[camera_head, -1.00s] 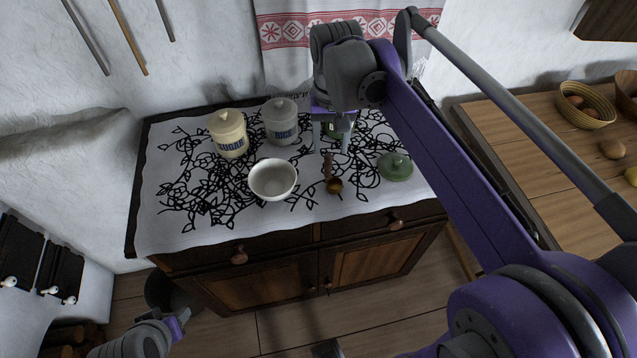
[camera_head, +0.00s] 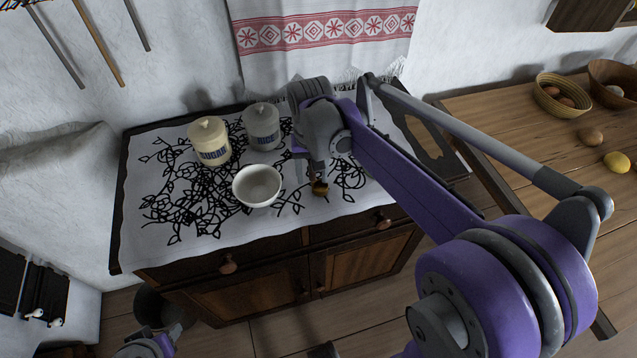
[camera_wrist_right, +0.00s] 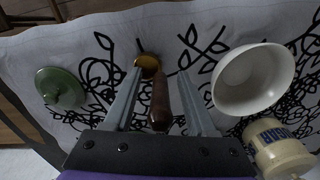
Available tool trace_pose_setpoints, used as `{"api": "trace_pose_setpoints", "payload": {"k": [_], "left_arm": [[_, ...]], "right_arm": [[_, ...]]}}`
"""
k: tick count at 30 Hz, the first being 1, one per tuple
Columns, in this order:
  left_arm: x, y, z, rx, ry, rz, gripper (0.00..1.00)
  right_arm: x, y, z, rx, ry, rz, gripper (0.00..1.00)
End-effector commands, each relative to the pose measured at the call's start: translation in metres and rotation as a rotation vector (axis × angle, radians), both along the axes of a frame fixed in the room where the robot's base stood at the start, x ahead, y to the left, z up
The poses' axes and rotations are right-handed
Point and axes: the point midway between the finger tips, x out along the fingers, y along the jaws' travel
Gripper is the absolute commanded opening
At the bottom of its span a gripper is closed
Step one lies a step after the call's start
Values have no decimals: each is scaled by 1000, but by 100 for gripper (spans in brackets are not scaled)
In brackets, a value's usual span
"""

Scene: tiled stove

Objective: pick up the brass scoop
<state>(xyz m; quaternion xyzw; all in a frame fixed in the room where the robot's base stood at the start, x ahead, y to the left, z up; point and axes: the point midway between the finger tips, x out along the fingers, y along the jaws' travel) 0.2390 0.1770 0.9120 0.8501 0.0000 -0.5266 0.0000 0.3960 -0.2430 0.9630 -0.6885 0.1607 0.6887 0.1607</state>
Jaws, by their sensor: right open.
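The brass scoop (camera_head: 320,188) lies on the white cloth at the front of the cabinet top. Its bowl points to the front. In the right wrist view the bowl (camera_wrist_right: 148,64) lies just beyond the left fingertip, and the dark wooden handle (camera_wrist_right: 160,105) shows between the fingers. My right gripper (camera_head: 311,174) is open and points down over the handle, with nothing held. It also shows in the right wrist view (camera_wrist_right: 162,75). I cannot tell its exact height above the cloth. Part of my left arm shows at the lower left of the head view; its jaws cannot be made out.
A white bowl (camera_head: 258,187) stands close left of the right gripper. A sugar jar (camera_head: 210,143) and a rice jar (camera_head: 262,127) stand behind. A wooden table (camera_head: 510,125) with baskets is at right.

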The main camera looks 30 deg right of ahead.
Motion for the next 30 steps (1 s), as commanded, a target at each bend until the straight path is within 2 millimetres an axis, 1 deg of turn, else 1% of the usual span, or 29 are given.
{"api": "trace_pose_setpoints", "payload": {"k": [7,11,12,14,15,16,17,27,30], "left_arm": [[0,0,0,0,0,0,50],[0,0,0,0,0,0,50],[0,0,0,0,0,0,50],[0,0,0,0,0,0,50],[0,0,0,0,0,0,50],[0,0,0,0,0,0,50],[0,0,0,0,0,0,50],[0,0,0,0,0,0,50],[0,0,0,0,0,0,50]], "right_arm": [[0,0,-2,0,0,0,56],[0,0,-2,0,0,0,33],[0,0,-2,0,0,0,26],[0,0,-1,0,0,0,15],[0,0,-1,0,0,0,8],[0,0,-1,0,0,0,2],[0,0,-1,0,0,0,0],[0,0,-1,0,0,0,0],[0,0,2,0,0,0,0]]}}
